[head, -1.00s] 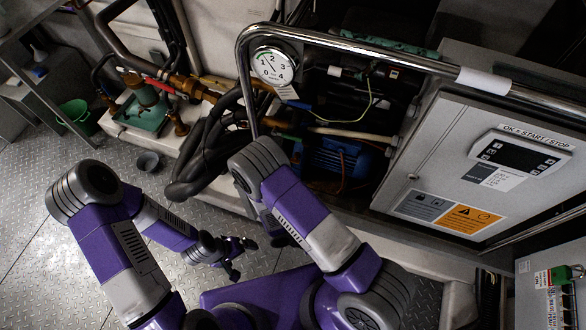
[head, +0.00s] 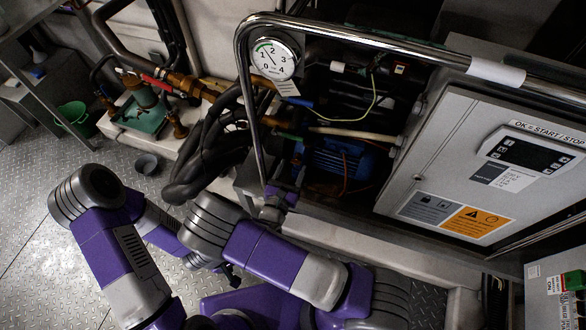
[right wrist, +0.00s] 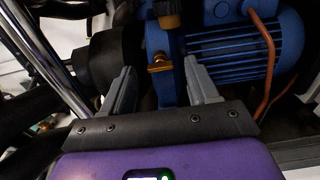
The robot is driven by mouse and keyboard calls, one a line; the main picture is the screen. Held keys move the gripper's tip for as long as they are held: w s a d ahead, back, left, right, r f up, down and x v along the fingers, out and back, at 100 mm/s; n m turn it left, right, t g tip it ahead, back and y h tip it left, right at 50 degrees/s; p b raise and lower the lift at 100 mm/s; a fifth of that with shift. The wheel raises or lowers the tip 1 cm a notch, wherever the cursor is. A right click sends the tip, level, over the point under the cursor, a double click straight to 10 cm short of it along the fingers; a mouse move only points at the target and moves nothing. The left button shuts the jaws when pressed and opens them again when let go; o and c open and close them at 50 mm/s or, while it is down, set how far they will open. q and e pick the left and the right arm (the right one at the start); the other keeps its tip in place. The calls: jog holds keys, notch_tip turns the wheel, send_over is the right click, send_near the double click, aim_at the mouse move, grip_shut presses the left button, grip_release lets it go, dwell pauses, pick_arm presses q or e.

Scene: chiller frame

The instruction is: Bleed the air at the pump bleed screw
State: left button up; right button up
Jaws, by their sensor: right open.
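The blue pump (head: 335,158) sits inside the open bay in the head view and fills much of the right wrist view (right wrist: 235,45). A small brass fitting, which looks like the bleed screw (right wrist: 160,62), shows on the pump's blue body in the right wrist view. My right gripper (right wrist: 160,75) is open, with its grey fingers on either side of the fitting and apart from it. In the head view only part of the right gripper (head: 283,196) shows, at the bay's edge. My left gripper (head: 232,274) is low over the floor, mostly hidden behind my right arm; its jaws are unclear.
A chrome rail (head: 380,43) curves around the bay, with a pressure gauge (head: 274,58) at its corner. Black hoses (head: 205,150) hang left of the pump. A copper pipe (right wrist: 268,60) runs close right of the fingers. A grey control cabinet (head: 440,165) stands right.

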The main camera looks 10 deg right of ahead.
jog(key=shift+w+d, duration=0.35)
jog(key=shift+w, duration=0.1)
jog(key=shift+c, duration=0.2)
jog(key=c, duration=1)
